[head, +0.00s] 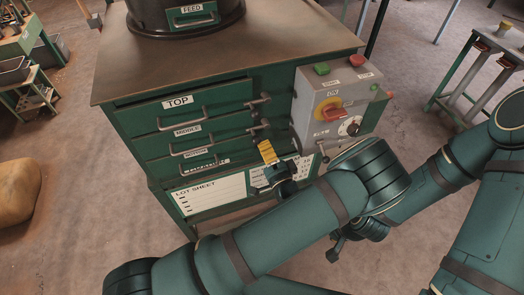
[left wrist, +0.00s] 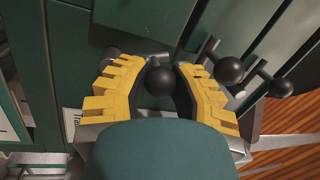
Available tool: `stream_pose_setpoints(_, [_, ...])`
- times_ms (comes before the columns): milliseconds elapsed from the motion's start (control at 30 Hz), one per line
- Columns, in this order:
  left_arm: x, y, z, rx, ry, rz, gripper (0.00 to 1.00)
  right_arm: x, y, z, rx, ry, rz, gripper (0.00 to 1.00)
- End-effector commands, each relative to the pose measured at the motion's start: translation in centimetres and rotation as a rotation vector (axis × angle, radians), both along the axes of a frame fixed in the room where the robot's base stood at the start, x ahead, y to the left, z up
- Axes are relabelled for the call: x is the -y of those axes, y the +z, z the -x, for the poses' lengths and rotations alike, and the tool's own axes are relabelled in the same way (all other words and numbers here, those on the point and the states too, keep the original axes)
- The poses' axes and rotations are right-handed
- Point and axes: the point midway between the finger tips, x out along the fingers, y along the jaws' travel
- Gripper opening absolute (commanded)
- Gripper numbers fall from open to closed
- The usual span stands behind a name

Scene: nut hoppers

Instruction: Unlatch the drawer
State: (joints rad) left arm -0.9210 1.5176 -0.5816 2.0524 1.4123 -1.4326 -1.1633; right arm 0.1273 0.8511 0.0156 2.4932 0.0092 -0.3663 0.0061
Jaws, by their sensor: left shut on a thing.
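The green drawer cabinet has drawers labelled TOP (head: 178,101), MIDDLE (head: 187,130) and BOTTOM (head: 196,154), each with a bar handle. Black ball-ended latch levers stand at the right of the TOP drawer (head: 260,101) and the MIDDLE drawer (head: 260,124). My left gripper (head: 268,153), with yellow fingers, is at the lower right of the drawers, beside the bottom one. In the left wrist view, its fingers (left wrist: 160,88) are shut around a black latch knob (left wrist: 160,81). This seems to be the bottom drawer's latch, hidden in the head view. My right gripper (head: 343,247) shows small and dark, its jaws unclear.
A grey control box (head: 305,105) with a red-yellow switch (head: 332,111) juts out right of the latches. A lot sheet (head: 215,195) is below the drawers. Two other latch knobs (left wrist: 229,70) (left wrist: 277,87) are close to the right finger. A feed hopper (head: 188,18) stands on top.

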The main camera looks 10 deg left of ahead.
Motion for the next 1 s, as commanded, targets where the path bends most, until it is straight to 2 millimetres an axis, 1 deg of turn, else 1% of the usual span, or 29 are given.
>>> stream_pose_setpoints(200, [0.7,0.2,-0.5,-0.1,-0.001,-0.151,0.0,0.0,-0.1,0.0,-0.001,0.0,0.0,0.48])
stream_pose_setpoints(500, [1.4,0.3,-0.9,-0.196,-0.001,-0.294,0.0,0.0,-0.2,0.1,-0.002,0.002,0.0,0.48])
stream_pose_setpoints(700, [1.6,0.3,-1.0,-0.228,-0.001,-0.341,0.0,0.0,-0.2,0.1,-0.002,0.002,0.0,0.48])
stream_pose_setpoints(1000, [1.7,0.3,-1.1,-0.24,-0.002,-0.358,0.0,0.0,-0.2,0.1,-0.002,0.002,0.0,0.48])
